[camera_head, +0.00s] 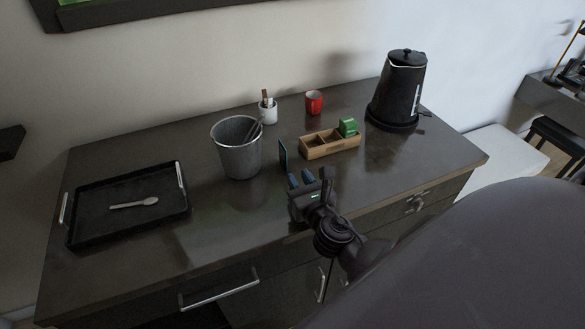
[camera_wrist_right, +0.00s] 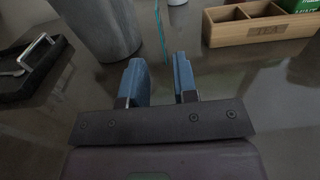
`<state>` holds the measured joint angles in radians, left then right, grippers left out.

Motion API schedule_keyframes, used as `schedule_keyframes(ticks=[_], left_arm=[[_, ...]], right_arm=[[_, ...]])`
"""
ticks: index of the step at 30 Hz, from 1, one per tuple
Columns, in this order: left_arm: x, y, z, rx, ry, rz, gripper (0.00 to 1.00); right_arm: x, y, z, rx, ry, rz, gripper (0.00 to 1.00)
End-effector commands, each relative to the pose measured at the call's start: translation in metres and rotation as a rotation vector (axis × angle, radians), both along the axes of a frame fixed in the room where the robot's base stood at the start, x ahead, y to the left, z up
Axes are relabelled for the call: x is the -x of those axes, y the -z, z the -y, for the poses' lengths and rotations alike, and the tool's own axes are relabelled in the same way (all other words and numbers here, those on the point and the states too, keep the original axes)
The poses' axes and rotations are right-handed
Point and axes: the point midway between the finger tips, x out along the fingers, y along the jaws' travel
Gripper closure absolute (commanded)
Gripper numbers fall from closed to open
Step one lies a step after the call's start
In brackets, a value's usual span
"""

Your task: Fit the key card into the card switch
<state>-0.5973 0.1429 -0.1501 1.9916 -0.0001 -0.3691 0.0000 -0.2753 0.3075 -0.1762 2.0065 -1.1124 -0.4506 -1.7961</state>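A thin, dark upright card with a teal edge (camera_head: 283,155), which looks like the key card, is on the vanity top between the grey bin and the wooden box. In the right wrist view it shows nearly edge-on as a thin teal strip (camera_wrist_right: 160,28). I cannot tell what holds it upright. My right gripper (camera_head: 301,179) is low over the vanity, in front of the card. Its blue fingers (camera_wrist_right: 160,80) are apart with nothing between them, and the card lies beyond the fingertips. I cannot make out the card switch for certain. My left gripper is out of view.
The grey bin (camera_head: 236,158) stands left of the card, the wooden box (camera_head: 318,150) right of it. A black tray (camera_head: 95,226) with a spoon is at left. A white cup (camera_head: 268,115), red mug (camera_head: 314,102) and kettle (camera_head: 400,90) stand behind.

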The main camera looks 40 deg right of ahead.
Motion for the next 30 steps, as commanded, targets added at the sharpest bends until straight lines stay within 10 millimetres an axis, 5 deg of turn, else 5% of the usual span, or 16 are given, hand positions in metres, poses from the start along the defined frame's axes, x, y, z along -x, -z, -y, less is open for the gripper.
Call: schedule_keyframes(ticks=[5, 16, 30], left_arm=[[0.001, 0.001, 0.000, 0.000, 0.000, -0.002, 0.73], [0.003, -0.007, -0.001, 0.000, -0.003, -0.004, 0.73], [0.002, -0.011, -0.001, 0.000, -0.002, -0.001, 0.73]], right_arm=[[0.010, -0.001, -0.003, -0.002, 0.001, 0.000, 0.67], [-0.001, -0.006, 0.002, -0.002, 0.002, 0.003, 0.67], [-0.052, -0.005, 0.014, 0.002, 0.000, 0.004, 0.67]])
